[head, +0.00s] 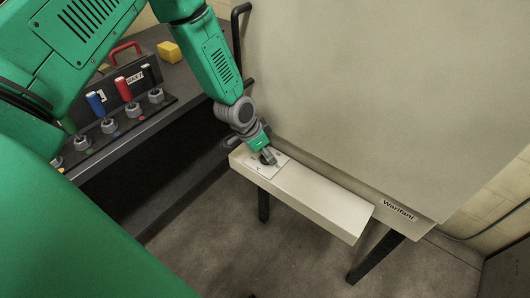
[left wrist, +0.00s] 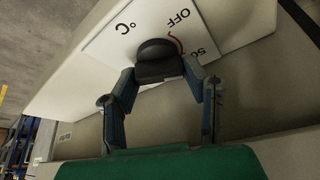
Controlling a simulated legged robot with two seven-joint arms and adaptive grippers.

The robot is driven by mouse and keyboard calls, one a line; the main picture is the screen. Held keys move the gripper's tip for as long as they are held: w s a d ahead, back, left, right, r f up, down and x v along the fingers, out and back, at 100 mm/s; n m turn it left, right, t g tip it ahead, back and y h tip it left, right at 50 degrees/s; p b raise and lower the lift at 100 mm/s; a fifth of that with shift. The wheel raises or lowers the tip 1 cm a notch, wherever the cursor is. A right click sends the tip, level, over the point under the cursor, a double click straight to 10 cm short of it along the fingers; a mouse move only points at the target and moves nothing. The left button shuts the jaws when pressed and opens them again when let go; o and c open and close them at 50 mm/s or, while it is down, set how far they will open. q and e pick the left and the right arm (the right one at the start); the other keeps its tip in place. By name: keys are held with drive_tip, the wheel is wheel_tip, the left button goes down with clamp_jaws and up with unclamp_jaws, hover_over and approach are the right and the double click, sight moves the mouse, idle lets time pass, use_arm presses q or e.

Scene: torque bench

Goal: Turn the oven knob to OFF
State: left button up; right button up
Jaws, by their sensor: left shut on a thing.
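The oven knob (left wrist: 158,62) is dark and rounded, on a white dial plate (left wrist: 120,38) with printed marks. In the left wrist view, "OFF" is printed to the upper right of the knob, "50" to the right and "°C" to the left. A red curved line shows beside the knob near OFF. My left gripper (left wrist: 160,76) is shut on the knob, one finger on each side. In the head view my left gripper (head: 267,156) reaches down to the plate (head: 267,172) on the pale control ledge. The knob's pointer is not clear. My right gripper is not in view.
The pale oven front (head: 390,90) rises behind the ledge (head: 310,198), which stands on dark legs. At left, a dark bench (head: 150,125) holds several coloured-handled tools, a red handle (head: 124,48) and a yellow block (head: 170,51). Floor in front is clear.

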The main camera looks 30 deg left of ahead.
use_arm(q)
drive_tip(key=shift+s+f, duration=0.25)
drive_tip(key=shift+s, duration=0.15)
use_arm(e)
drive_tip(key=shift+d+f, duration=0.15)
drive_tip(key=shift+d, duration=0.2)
use_arm(q)
drive_tip(key=shift+a, duration=0.1)
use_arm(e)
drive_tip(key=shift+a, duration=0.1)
